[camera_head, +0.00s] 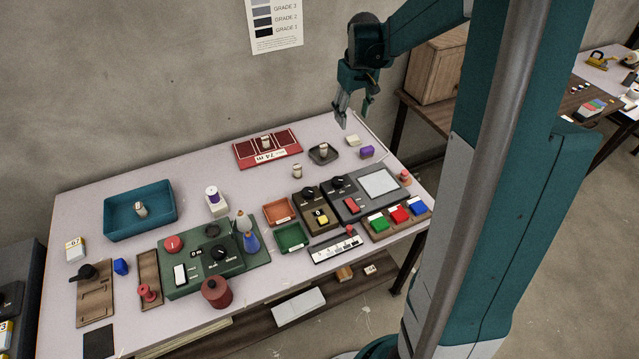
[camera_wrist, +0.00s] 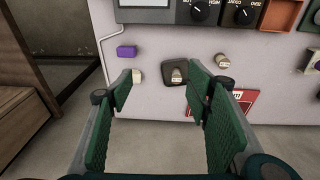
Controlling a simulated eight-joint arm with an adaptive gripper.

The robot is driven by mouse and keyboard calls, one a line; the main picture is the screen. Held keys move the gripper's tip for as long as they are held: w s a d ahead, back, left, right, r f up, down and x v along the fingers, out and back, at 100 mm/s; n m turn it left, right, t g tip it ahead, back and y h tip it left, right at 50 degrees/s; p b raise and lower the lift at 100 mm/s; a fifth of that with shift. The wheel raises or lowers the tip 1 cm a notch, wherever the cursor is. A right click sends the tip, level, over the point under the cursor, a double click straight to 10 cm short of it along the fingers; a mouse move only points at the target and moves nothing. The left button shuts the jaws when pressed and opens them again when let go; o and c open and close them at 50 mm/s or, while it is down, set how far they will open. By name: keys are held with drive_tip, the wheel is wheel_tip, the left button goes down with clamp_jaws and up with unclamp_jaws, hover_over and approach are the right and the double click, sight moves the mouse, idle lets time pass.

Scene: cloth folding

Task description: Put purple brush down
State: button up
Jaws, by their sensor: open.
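The purple brush (camera_head: 367,152), a small purple block, lies on the table's far right part, near its right edge. It also shows in the wrist view (camera_wrist: 126,51), beyond the left fingertip and clear of the fingers. My gripper (camera_head: 355,111) is open and empty, above the table's far edge. In the wrist view its two green-padded fingers (camera_wrist: 160,80) are spread wide with nothing between them that they grip. The brush appears apart from other things on the white table (camera_head: 330,134).
A cream block (camera_head: 353,140) lies just behind the brush. A dark dish (camera_head: 323,153) holding a small pale cylinder stands to its left. A grey device with a screen (camera_head: 380,183) stands in front. A red tray (camera_head: 267,148) lies further left. Small bare patches surround the brush.

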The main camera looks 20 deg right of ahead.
drive_tip(key=s+a+r+t, duration=0.2)
drive_tip(key=s+a+r, duration=0.3)
drive_tip(key=s+a, duration=0.25)
drive_tip(key=s+a+r+t, duration=0.1)
drive_tip(key=s+a+r, duration=0.4)
drive_tip(key=s+a, duration=0.3)
drive_tip(key=s+a+f+t, duration=0.1)
drive_tip(key=s+a+t, duration=0.1)
drive_tip(key=s+a, duration=0.9)
drive_tip(key=shift+s+t+y, duration=0.3)
drive_tip(key=shift+s+t, duration=0.1)
drive_tip(key=shift+s, duration=1.4)
drive_tip(key=shift+f, duration=0.1)
